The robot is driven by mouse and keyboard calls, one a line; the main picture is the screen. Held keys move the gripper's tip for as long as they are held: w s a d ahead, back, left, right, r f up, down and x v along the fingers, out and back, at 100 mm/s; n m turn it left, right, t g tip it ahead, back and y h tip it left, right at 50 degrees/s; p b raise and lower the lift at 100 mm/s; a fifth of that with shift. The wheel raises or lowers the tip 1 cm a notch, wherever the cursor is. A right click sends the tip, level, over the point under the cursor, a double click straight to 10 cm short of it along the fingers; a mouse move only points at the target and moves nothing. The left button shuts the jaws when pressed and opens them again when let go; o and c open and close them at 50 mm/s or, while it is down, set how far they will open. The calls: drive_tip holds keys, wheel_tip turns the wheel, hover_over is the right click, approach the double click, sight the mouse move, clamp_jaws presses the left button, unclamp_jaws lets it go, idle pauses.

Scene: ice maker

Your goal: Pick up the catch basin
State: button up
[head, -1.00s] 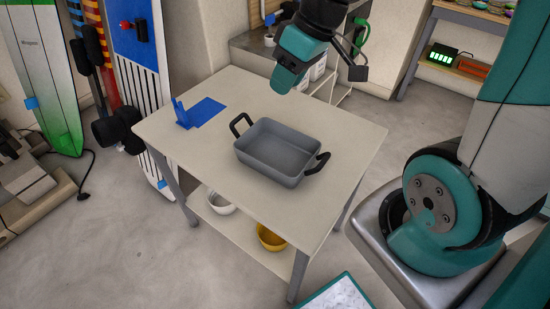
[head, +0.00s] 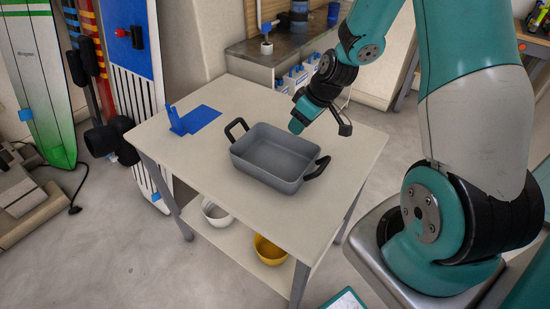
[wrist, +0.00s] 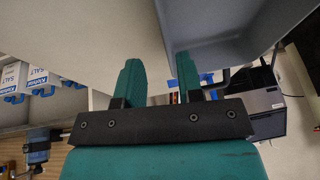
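The catch basin appears to be the grey rectangular pan (head: 268,163) with two black handles, upright on the table. Its grey wall also shows at the top right of the wrist view (wrist: 222,35). My gripper (head: 297,125) is above the table, just beyond the basin's far right side, pointing down and left. In the wrist view my gripper (wrist: 158,60) has two teal fingers spread apart with nothing between them. The right fingertip overlaps the basin's edge in that view; contact cannot be told.
The basin stands on a light table (head: 200,150). A blue bracket-like piece (head: 190,120) is on its far left. A white bowl (head: 216,211) and a yellow bowl (head: 269,250) sit on the lower shelf. A counter (head: 280,46) with salt packages stands behind.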

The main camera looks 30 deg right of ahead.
sight(291, 143)
drive_tip(key=shift+s+a+x, duration=0.15)
drive_tip(key=shift+x, duration=1.2)
drive_tip(key=shift+s+a+x, duration=0.15)
drive_tip(key=shift+x, duration=1.25)
clamp_jaws()
